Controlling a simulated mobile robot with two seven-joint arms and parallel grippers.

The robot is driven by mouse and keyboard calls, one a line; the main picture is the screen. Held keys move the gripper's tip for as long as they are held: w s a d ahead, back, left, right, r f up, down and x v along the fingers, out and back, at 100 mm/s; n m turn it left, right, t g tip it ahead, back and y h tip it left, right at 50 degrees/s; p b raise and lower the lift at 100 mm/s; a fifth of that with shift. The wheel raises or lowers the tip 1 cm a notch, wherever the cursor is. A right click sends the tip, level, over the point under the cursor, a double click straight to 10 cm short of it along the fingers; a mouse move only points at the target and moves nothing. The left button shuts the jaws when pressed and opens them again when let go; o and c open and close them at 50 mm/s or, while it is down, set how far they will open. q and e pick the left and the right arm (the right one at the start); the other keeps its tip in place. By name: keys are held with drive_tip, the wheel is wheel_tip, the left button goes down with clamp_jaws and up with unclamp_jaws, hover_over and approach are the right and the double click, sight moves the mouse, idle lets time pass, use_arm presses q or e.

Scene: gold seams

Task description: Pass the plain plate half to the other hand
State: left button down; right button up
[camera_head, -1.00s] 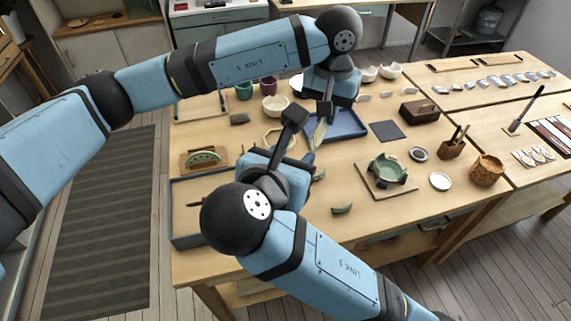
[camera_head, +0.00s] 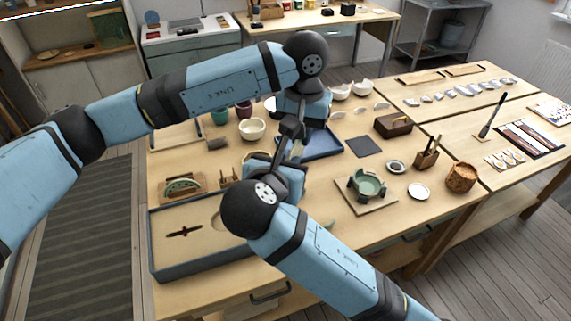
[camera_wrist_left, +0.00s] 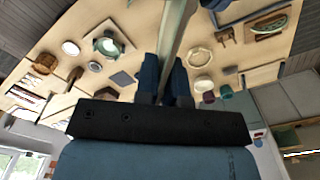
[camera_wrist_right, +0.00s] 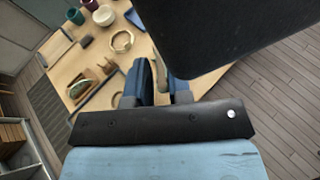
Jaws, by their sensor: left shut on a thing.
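The plain plate half is a pale grey-green piece seen edge-on in the left wrist view (camera_wrist_left: 174,38). My left gripper (camera_wrist_left: 165,78) is shut on it, and the piece points away from the fingers. In the head view my left gripper (camera_head: 302,128) hangs over the middle of the table, with the plate half (camera_head: 297,149) mostly hidden. My right gripper (camera_head: 292,150) is just below and close to it. In the right wrist view its fingers (camera_wrist_right: 160,82) stand apart, with a pale edge near the gap. Whether they touch the plate half is unclear.
A blue tray (camera_head: 325,147) lies behind the grippers. A green bowl in a clamp stand (camera_head: 368,186) is to the right. My two wrists are very close together.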

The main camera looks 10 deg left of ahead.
use_arm(q)
drive_tip(key=c, duration=1.1)
unclamp_jaws()
drive_tip(key=shift+c, duration=0.2)
drive_tip(key=shift+r, duration=0.15)
